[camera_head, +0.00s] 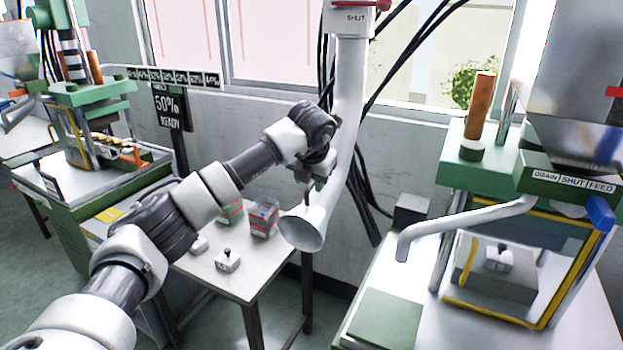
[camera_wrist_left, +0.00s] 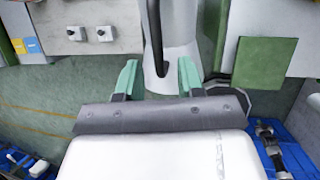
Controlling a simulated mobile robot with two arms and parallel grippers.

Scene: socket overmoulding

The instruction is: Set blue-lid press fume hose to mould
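The fume hose is a pale grey pipe (camera_head: 347,110) hanging in front of the window. Its flared mouth (camera_head: 303,230) hangs low, between the two benches and to the left of the right press. My left gripper (camera_head: 322,178) is at the hose just above the mouth. In the left wrist view its green fingers (camera_wrist_left: 157,80) are apart, with the hose (camera_wrist_left: 178,30) and a dark bar in front of and between them; contact is unclear. The right press (camera_head: 520,190) has blue parts and a mould (camera_head: 485,268) behind its yellow-edged frame. My right gripper is out of view.
A bent grey pipe (camera_head: 465,220) sticks out leftward from the right press. A green pad (camera_head: 385,318) lies on its bench. A small table (camera_head: 265,278) holds boxes and small white parts. Black cables hang behind the hose. Another press (camera_head: 95,130) stands at left.

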